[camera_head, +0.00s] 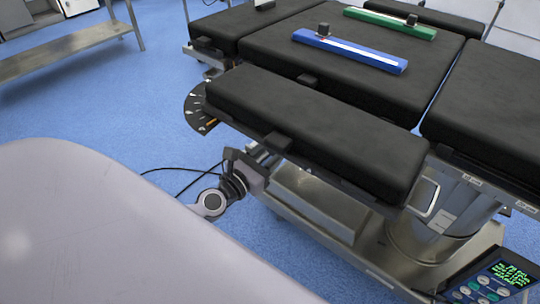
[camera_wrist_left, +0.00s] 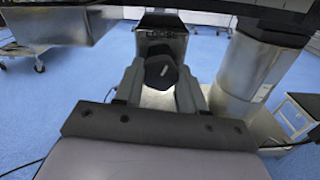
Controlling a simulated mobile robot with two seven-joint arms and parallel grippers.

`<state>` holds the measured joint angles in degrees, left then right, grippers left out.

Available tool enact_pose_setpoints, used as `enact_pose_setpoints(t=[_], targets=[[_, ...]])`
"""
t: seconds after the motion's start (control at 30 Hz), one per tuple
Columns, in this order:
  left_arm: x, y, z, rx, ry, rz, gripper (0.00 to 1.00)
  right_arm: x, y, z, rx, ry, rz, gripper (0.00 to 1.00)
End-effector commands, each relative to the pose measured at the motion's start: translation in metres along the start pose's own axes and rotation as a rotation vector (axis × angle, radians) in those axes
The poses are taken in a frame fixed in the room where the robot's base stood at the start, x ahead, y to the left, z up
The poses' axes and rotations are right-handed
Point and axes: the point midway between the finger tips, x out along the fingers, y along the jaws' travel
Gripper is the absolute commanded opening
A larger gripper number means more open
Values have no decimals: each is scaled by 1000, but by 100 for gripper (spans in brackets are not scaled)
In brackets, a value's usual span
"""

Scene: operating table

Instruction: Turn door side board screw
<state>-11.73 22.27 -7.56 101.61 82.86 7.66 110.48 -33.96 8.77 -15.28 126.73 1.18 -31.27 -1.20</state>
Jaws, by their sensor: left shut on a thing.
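The side board (camera_head: 310,125) is a long black padded board along the near side of the operating table. In the left wrist view, the screw (camera_wrist_left: 160,71) is a dark knob with a short white mark, below a metal housing. My left gripper (camera_wrist_left: 160,88) is shut with its two grey fingers on either side of the knob. In the head view, my left gripper (camera_head: 254,166) is at the board's underside near its left half, and the knob is hidden there. My right gripper is in neither view.
A blue bar (camera_head: 350,51) and a green bar (camera_head: 390,23) lie on the table pads. The metal table column (camera_wrist_left: 250,75) stands close to the right of the gripper. A control panel (camera_head: 495,282) is at lower right. A metal bench (camera_head: 65,65) stands at upper left, with blue floor free between.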

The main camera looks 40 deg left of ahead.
Motion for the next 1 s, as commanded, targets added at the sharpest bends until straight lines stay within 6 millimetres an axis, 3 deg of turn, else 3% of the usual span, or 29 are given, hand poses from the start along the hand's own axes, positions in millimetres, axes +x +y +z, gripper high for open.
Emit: enact_pose_setpoints(t=[0.3, 1.0], targets=[[0, -1, -1, -218, 1, 0, 9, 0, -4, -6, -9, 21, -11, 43], [0, -1, 0, -356, 2, -2, 9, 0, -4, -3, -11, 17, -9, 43]])
